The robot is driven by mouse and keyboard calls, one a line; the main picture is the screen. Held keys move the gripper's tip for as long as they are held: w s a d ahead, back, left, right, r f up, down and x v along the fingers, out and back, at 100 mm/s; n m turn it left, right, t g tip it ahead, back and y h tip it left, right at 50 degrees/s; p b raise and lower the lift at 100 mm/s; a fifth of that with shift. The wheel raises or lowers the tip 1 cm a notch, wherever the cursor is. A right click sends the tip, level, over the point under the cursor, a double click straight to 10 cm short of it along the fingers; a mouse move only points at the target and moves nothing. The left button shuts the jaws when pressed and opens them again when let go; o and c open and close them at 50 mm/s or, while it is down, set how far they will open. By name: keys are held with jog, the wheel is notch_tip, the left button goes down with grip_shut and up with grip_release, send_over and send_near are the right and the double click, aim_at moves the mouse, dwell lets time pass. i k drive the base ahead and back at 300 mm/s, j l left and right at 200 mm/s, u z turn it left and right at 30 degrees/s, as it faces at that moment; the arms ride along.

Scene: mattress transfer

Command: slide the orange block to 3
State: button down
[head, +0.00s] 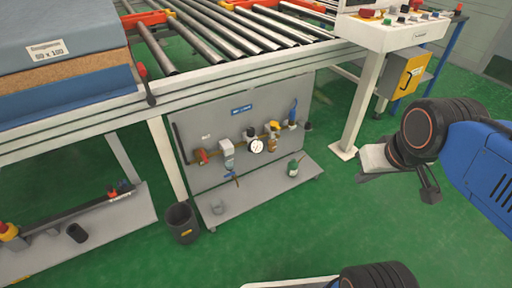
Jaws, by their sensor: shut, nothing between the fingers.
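My gripper (364,177) is at the right of the head view, over the green floor and right of the grey panel under the conveyor. It is small in view, looks shut and holds nothing. I cannot clearly make out an orange block or a mark 3. Orange pieces (150,18) show between the conveyor rollers at the top, but I cannot tell whether one is a sliding block. My gripper is well below and to the right of them, apart from them.
A blue and brown mattress (75,32) lies on the conveyor at upper left. A control console (390,34) and a yellow box (410,75) stand at upper right. A grey panel (205,125) with a gauge and valves, and a dark bin (181,222), are below. Green floor is clear in the middle.

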aim_at(109, 188)
jog(key=u, duration=1.9)
